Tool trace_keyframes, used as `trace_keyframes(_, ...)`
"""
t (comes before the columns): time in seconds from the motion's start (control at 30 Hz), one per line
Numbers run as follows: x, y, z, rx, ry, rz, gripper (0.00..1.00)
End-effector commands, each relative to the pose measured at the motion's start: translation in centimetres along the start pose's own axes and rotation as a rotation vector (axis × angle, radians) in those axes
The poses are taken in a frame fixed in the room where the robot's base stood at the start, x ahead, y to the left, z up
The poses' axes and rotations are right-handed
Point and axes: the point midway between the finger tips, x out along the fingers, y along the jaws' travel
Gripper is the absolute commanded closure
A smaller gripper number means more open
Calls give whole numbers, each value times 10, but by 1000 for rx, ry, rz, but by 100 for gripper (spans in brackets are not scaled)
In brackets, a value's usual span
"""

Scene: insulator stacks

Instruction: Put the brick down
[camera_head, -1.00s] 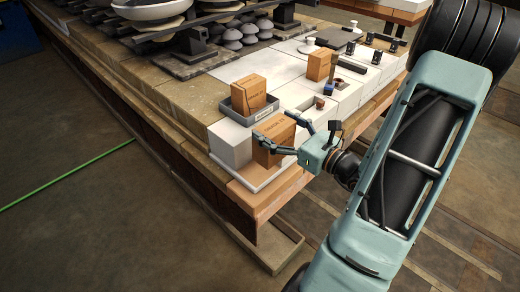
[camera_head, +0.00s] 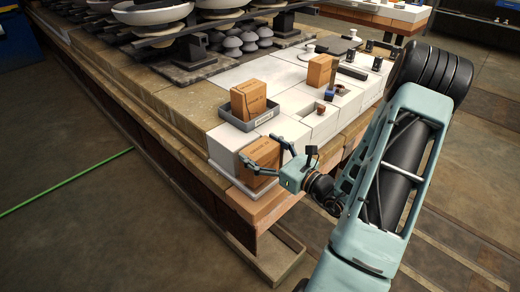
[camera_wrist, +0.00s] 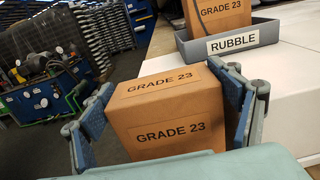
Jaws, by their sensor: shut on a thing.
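An orange-brown brick (camera_head: 261,152) labelled GRADE 23 sits between the fingers of my gripper (camera_head: 266,158) at the near corner of the bench. In the wrist view the brick (camera_wrist: 165,112) stands upright, slightly tilted in the picture, with a finger against each side. My gripper (camera_wrist: 172,118) is shut on it. The brick is beside a white block (camera_head: 228,148) and over a low pale ledge (camera_head: 240,188). Its underside is hidden, so I cannot tell whether it touches the ledge.
A grey tray labelled RUBBLE (camera_wrist: 235,42) stands just behind, holding a similar brick (camera_head: 250,98). Another brick (camera_head: 321,70) stands farther back on white blocks. Insulator stacks (camera_head: 195,40) fill the back of the bench. The bench's near edge drops to the floor.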

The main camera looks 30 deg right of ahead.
Motion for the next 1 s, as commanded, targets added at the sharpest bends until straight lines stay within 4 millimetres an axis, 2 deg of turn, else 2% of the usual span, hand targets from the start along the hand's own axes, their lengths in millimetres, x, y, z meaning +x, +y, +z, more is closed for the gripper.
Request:
trace_keyframes(0.53,0,0,-11,-1,-3,1,75)
trace_keyframes(0.57,0,0,-12,0,0,0,15)
trace_keyframes(0.7,0,0,-12,0,0,0,0)
trace_keyframes(1.0,0,0,-11,0,0,0,0)
